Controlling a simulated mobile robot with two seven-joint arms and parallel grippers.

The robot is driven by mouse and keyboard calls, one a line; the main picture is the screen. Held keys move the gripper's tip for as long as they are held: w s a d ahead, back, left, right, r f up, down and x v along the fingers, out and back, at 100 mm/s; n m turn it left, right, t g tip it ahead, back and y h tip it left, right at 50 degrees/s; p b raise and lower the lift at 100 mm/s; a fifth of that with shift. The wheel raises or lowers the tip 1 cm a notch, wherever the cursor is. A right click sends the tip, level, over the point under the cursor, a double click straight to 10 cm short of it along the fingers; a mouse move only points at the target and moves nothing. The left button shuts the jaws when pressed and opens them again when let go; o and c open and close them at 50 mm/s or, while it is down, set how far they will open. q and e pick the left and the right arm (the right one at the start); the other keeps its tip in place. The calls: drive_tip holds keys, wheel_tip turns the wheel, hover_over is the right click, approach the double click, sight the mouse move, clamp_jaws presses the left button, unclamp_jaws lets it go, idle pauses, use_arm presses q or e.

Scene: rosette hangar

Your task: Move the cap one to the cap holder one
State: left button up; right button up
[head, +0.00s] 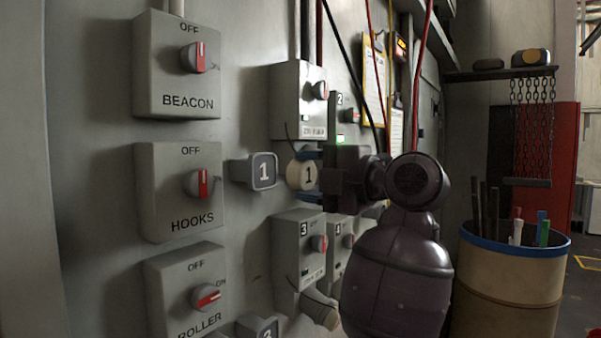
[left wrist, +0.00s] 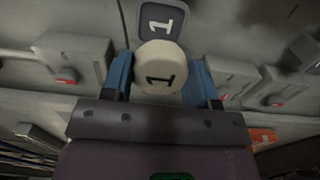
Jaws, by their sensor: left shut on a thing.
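Cap one (head: 301,176) is a round cream cap marked 1. My left gripper (head: 309,177) is shut on it, with one blue finger above and one below in the head view. Cap holder one (head: 254,171) is a grey block with a dark 1 plate, sticking out from the wall just left of the cap. A small gap shows between them in the head view. In the left wrist view the cap (left wrist: 160,66) sits between the blue fingers, and the holder (left wrist: 165,20) is right above it, partly overlapped by it. My right gripper is not in view.
Switch boxes BEACON (head: 177,64), HOOKS (head: 180,190) and ROLLER (head: 188,292) line the wall at left. More boxes (head: 298,100) stand behind and below the gripper. Another holder (head: 257,328) is at the bottom. A blue-rimmed barrel (head: 508,285) stands at right.

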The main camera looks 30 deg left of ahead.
sight(264, 171)
use_arm(q)
drive_tip(key=shift+w+a, duration=0.2)
drive_tip(key=shift+a, duration=0.8)
drive_tip(key=shift+a+b, duration=0.3)
drive_tip(key=shift+a, duration=0.4)
drive_tip(key=shift+w+a, duration=0.1)
drive_tip(key=shift+a, duration=1.1)
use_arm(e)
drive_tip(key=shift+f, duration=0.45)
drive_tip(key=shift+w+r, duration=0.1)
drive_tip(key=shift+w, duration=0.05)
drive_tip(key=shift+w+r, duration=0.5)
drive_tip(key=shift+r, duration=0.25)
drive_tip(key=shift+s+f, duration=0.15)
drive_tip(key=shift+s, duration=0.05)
